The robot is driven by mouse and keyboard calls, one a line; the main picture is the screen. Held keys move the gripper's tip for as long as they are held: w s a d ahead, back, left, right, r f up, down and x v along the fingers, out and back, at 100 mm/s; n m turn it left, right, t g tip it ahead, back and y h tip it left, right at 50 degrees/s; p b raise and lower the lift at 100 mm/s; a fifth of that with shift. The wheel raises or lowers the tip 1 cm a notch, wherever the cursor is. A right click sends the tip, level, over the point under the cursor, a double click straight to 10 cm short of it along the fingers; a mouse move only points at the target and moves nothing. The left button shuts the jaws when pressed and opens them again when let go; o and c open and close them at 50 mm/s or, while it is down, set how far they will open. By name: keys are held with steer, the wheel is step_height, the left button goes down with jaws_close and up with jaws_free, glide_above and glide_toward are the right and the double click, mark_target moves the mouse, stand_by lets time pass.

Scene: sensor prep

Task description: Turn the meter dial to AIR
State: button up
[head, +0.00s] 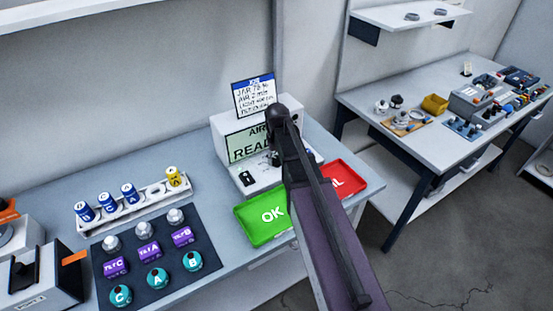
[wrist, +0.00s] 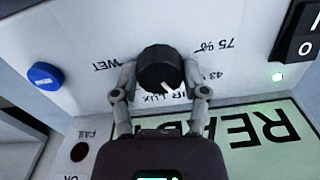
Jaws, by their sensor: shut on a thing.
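The meter (head: 230,145) is a light grey box with a green-lit screen (head: 248,143) on the bench in the head view. The screen's readable part shows "AIR" and "REA", the rest hidden by my arm. In the wrist view, seen upside down, the black round dial (wrist: 160,68) has a white pointer mark toward the picture's lower right. Labels "WET", "75%", "43" and a partly hidden "LUX" surround it. My gripper (wrist: 160,70) is shut on the dial, one finger on each side. In the head view my arm hides the dial.
A blue button (wrist: 44,76), a black rocker switch (wrist: 298,45) and a lit green lamp (wrist: 277,77) are on the meter panel. A green OK tray (head: 250,233) and a red tray (head: 350,178) lie in front. A rack (head: 130,206) of vials and a dark mat (head: 205,240) stand left.

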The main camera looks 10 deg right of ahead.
steer(key=shift+s+m, duration=0.15)
steer(key=shift+m, duration=0.25)
steer(key=o, duration=1.1)
steer(key=shift+o, duration=0.2)
steer(key=shift+n, duration=0.5)
